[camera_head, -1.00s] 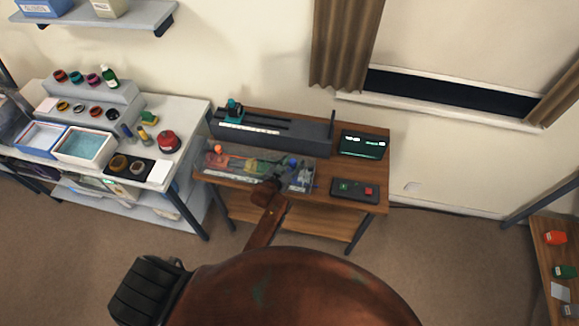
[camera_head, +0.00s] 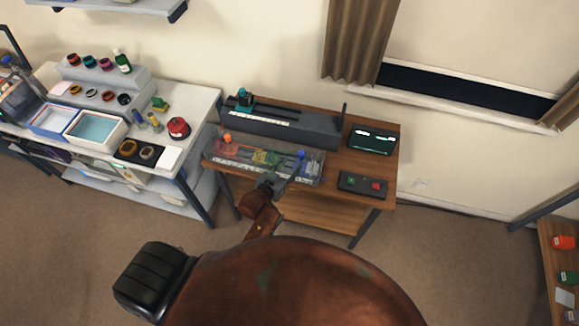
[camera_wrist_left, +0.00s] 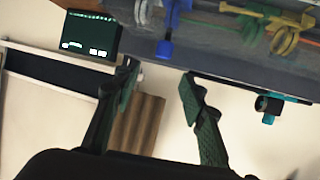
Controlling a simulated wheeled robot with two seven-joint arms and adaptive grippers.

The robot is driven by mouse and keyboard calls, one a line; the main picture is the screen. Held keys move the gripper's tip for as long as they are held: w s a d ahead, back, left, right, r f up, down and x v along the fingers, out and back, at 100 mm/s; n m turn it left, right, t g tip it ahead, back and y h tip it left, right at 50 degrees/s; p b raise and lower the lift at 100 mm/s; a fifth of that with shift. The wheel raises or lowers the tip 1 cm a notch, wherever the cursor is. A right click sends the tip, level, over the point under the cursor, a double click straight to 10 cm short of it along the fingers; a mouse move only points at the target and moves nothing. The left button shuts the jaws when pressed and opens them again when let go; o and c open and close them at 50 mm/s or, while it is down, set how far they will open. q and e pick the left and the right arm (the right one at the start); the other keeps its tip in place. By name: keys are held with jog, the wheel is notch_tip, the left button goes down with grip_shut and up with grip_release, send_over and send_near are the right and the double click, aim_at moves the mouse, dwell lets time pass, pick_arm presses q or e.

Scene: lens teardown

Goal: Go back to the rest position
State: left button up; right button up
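My left gripper (camera_head: 274,182) is at the front edge of the wooden bench (camera_head: 335,187), beside the clear tray of coloured parts (camera_head: 222,150). In the left wrist view my left gripper (camera_wrist_left: 160,76) has its two dark fingers spread apart with nothing between them. The tray's parts, including a blue one (camera_wrist_left: 165,48), show beyond the fingertips in that view. My right gripper is not in view.
A long grey device (camera_head: 285,128), a dark screen (camera_head: 373,141) and a button box (camera_head: 362,185) stand on the bench. A white table (camera_head: 200,107) with trays and lens rings is at left. Open carpet lies in front of the bench.

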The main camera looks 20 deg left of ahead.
pick_arm(q)
jog(key=s+a+f+g+y, duration=0.1)
jog(key=s+a+g, duration=0.2)
jog(key=s, duration=0.7)
jog(key=s+a+f+n+g+y, duration=0.1)
jog(key=s+a+g, duration=0.3)
jog(key=s, duration=0.6)
jog(key=s+a+f+g, duration=0.1)
jog(key=s+a+g, duration=0.2)
jog(key=s, duration=0.7)
notch_tip(320, 180, down, 34)
jog(key=s+d+g+b, duration=0.1)
jog(key=s+b, duration=0.1)
jog(key=b, duration=0.3)
jog(key=s+f+m+g+b, duration=0.1)
jog(key=s+f+b, duration=0.3)
jog(key=s+f, duration=1.5)
notch_tip(320, 180, down, 4)
jog(key=shift+s+d+f+b, duration=0.2)
jog(key=shift+s+b, duration=0.1)
jog(key=shift+b, duration=0.1)
